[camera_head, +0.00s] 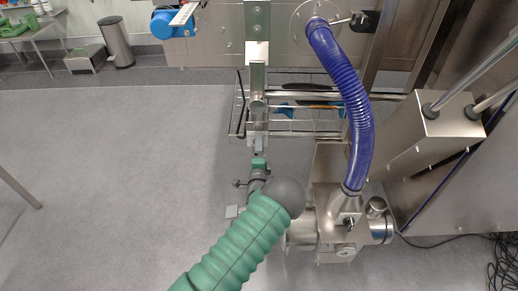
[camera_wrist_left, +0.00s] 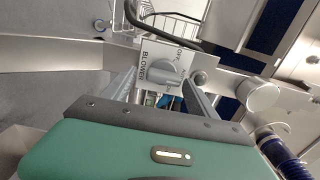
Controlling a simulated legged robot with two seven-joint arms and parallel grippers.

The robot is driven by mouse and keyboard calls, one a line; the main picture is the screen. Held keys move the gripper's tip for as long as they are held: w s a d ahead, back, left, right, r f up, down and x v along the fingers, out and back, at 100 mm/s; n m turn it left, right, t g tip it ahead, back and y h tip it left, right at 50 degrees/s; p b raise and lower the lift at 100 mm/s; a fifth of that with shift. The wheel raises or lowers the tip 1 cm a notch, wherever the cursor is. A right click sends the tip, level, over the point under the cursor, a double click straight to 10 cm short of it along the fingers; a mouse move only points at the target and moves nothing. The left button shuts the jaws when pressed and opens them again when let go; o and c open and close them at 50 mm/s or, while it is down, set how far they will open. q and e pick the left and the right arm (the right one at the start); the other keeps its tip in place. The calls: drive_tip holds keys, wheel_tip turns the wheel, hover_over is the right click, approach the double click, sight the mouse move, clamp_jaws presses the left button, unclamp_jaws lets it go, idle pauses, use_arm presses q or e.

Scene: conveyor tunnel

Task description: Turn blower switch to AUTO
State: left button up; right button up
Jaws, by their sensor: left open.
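The blower switch (camera_wrist_left: 167,72) shows in the left wrist view as a grey rotary knob on a pale plate (camera_wrist_left: 148,52). The plate reads BLOWER and OFF; no AUTO label is readable. I cannot tell exactly where the knob points. My left gripper (camera_wrist_left: 163,84) is open, with one finger on each side of the knob in this view. I cannot tell whether they touch it. In the head view my left gripper (camera_head: 258,150) is beyond the green arm, in front of a steel bracket; the switch face cannot be made out there. My right gripper is not in view.
A blue hose (camera_head: 345,90) runs down to a steel blower unit (camera_head: 335,230) at the right. A wire basket (camera_head: 310,128) lies behind the bracket (camera_head: 257,80). Steel machine panels stand behind and at the right.

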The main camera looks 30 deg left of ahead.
use_arm(q)
drive_tip(key=p+v, duration=0.5)
drive_tip(key=v, duration=1.2)
drive_tip(key=shift+a, duration=0.15)
